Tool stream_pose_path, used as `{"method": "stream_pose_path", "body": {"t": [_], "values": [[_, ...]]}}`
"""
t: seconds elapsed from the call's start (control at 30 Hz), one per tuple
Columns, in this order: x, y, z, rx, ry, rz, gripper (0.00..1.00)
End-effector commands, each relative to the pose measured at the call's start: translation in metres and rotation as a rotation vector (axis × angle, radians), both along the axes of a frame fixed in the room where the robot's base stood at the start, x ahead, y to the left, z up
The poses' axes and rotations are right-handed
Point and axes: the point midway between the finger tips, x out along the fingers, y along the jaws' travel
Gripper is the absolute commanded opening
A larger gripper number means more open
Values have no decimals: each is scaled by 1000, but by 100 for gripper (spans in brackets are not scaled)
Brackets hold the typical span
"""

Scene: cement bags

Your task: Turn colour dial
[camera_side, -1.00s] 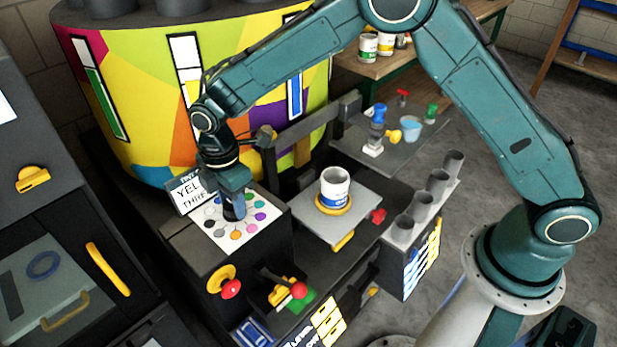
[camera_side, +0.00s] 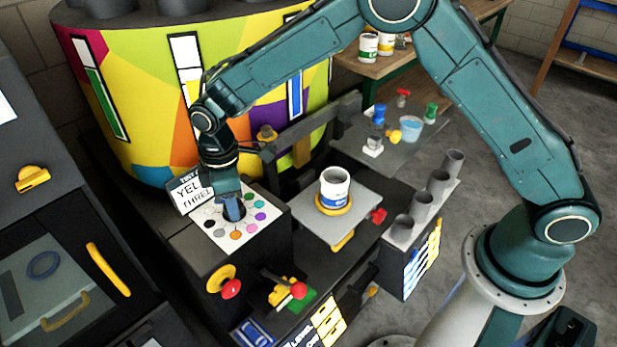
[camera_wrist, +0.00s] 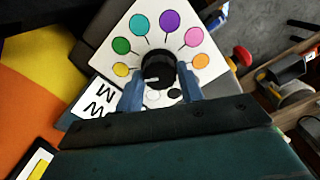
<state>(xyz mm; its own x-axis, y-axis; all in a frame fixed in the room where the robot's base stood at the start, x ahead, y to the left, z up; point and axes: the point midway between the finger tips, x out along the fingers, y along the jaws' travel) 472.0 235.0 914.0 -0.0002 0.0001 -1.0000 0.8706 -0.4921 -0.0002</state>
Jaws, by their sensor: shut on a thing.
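The colour dial (camera_wrist: 157,75) is a round black knob with a white pointer line, set in a white panel ringed by coloured dots. In the wrist view the pointer lies toward the left, roughly on the side of the yellow dot (camera_wrist: 122,69). My gripper (camera_wrist: 160,88) is shut on the dial, with one blue finger on each side of it. In the side view my gripper (camera_side: 234,208) reaches down to the dot panel (camera_side: 245,232) and hides the dial.
A white can (camera_side: 334,188) stands on a grey plate right of the panel. A red knob with a yellow disc (camera_side: 221,280) is on the panel box's front. A large multicoloured drum (camera_side: 150,90) stands close behind my wrist.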

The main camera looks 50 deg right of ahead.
Motion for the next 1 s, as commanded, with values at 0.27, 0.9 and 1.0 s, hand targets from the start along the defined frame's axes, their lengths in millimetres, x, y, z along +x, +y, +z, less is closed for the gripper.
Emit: {"method": "stream_pose_path", "body": {"t": [0.27,0.9,1.0], "values": [[0,0,1,0,0,-103,14],[0,0,0,0,0,-114,59],[0,0,0,0,0,-114,59]]}}
